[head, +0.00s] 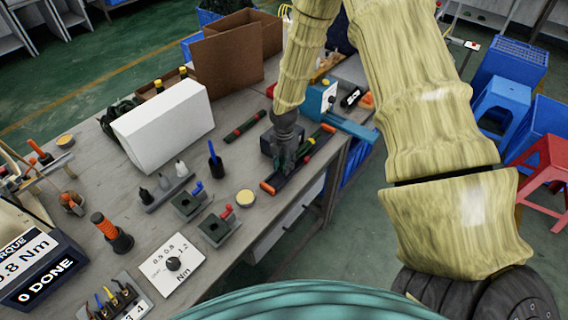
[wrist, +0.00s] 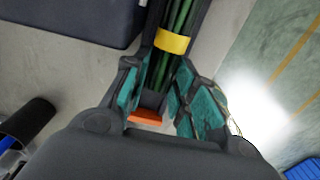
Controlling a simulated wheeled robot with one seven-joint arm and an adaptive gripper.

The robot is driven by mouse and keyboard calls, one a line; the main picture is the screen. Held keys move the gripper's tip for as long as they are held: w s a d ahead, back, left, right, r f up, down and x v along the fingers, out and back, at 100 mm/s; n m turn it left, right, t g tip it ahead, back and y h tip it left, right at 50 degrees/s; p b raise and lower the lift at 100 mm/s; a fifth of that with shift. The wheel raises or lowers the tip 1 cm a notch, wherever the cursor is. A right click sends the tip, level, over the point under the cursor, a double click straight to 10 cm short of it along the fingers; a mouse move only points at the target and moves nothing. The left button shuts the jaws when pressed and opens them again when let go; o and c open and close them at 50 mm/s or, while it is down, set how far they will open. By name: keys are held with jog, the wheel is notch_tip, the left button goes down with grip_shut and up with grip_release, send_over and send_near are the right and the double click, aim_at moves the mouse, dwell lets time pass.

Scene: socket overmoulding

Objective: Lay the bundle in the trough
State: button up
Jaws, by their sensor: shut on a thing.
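The bundle of green wires with a yellow band (wrist: 172,42) runs between my fingers in the wrist view. My gripper (wrist: 158,92) is shut on it near one end; in the head view my gripper (head: 286,160) points down at the bench. The dark trough (wrist: 203,32) has walls along both sides of the bundle and an orange end piece (wrist: 145,117) below. In the head view the trough's orange near end (head: 268,188) shows left of my gripper. The bundle lines up with the trough; I cannot tell whether it rests on the floor.
A dark block (wrist: 70,20) stands close left of the trough. A second banded dark strip (head: 245,125) lies behind it on the bench. A blue device (head: 322,98) and a white box (head: 165,125) stand nearby. The bench's right edge is close to the trough.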

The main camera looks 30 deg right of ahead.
jog(key=shift+f+b, duration=0.4)
jog(key=shift+f, duration=0.45)
jog(key=o, duration=1.1)
jog(key=shift+o, duration=0.2)
jog(key=shift+r, duration=0.1)
notch_tip(320, 180, up, 12)
jog(key=shift+f, duration=0.2)
